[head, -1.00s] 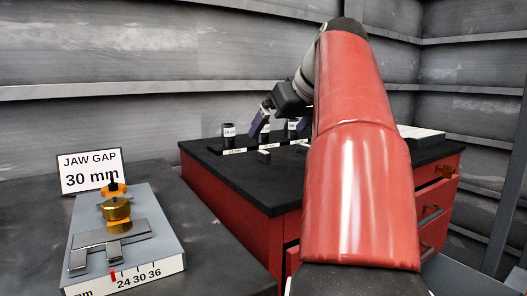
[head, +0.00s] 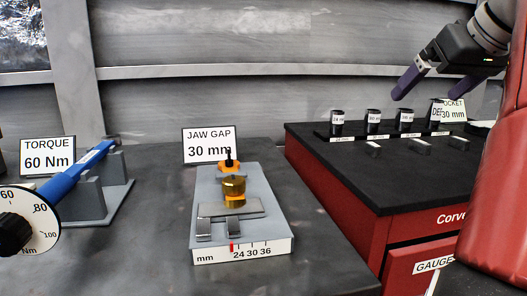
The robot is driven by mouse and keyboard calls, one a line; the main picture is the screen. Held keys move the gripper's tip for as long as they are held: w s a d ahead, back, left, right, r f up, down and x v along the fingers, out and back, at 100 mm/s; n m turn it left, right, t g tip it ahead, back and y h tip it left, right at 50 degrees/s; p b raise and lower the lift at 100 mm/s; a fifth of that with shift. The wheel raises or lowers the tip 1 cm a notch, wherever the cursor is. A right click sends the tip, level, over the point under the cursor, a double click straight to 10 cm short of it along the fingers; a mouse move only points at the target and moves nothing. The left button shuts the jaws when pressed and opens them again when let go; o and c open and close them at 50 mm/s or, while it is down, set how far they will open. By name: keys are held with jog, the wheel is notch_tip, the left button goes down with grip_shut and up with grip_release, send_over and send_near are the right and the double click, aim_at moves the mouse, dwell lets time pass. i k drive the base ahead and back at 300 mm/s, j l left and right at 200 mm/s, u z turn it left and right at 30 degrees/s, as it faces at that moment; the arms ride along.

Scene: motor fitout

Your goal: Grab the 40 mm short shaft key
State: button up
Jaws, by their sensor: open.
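My gripper (head: 445,92) is open and empty, with purple fingers, and appears above the cabinet top. My red arm covers part of the right side.
Several labelled black sockets (head: 374,118) stand at the back of the cabinet top (head: 325,152). A grey jaw gap gauge (head: 203,180) with a brass knob and a blue torque wrench (head: 80,170) are on the dark bench at left and centre.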

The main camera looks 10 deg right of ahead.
aim_at(373, 150)
jog(key=k+j, duration=0.1)
jog(key=k, duration=0.9)
